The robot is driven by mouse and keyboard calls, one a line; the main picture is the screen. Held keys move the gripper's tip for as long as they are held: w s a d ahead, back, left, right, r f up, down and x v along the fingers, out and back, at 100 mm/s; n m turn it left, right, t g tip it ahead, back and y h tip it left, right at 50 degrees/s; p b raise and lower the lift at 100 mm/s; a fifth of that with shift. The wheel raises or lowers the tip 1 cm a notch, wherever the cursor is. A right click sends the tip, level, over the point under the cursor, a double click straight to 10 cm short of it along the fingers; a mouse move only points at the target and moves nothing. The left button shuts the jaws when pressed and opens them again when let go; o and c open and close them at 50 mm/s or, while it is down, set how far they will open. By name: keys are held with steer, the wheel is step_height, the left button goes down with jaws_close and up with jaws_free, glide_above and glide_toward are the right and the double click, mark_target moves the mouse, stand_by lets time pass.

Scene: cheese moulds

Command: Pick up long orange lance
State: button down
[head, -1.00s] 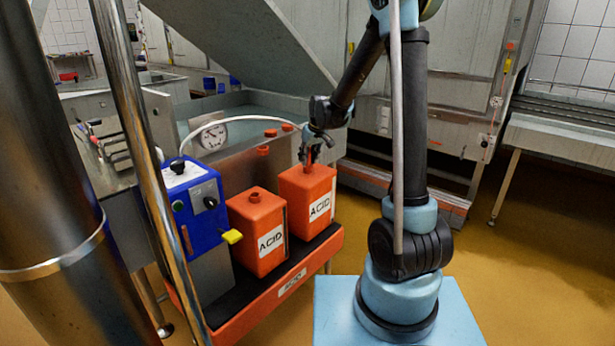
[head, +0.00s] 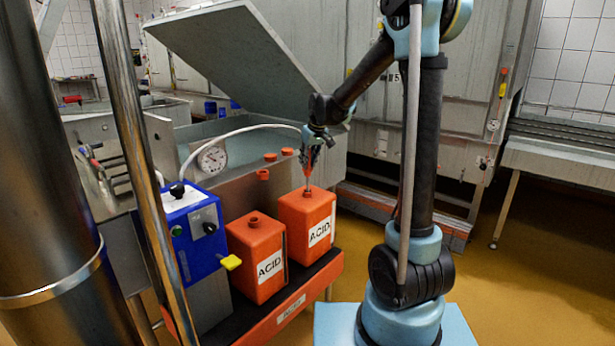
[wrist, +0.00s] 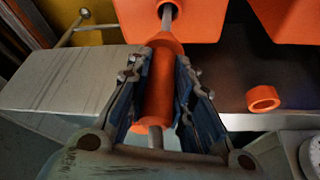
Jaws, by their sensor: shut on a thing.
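The orange lance (head: 308,170) hangs upright from my gripper (head: 311,152) above the right orange ACID canister (head: 297,212). In the wrist view, the lance's orange body (wrist: 159,90) lies between my two gripper fingers (wrist: 160,88), which are shut on it. Its grey rod (wrist: 168,18) runs down to the right canister (wrist: 195,22). The rod's lower end is hidden, still inside the canister's opening. A pale hose (head: 240,130) arcs from the blue pump box to the top of the lance.
The left ACID canister (head: 257,255) stands beside the right one on an orange-edged trolley (head: 325,276). The blue pump box (head: 196,232) is at its left. Loose orange caps (head: 270,157) lie on the metal ledge behind. A slanted metal panel (head: 235,55) is above.

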step_height(320, 180, up, 19)
steer(key=shift+f, duration=0.2)
stand_by(0.4)
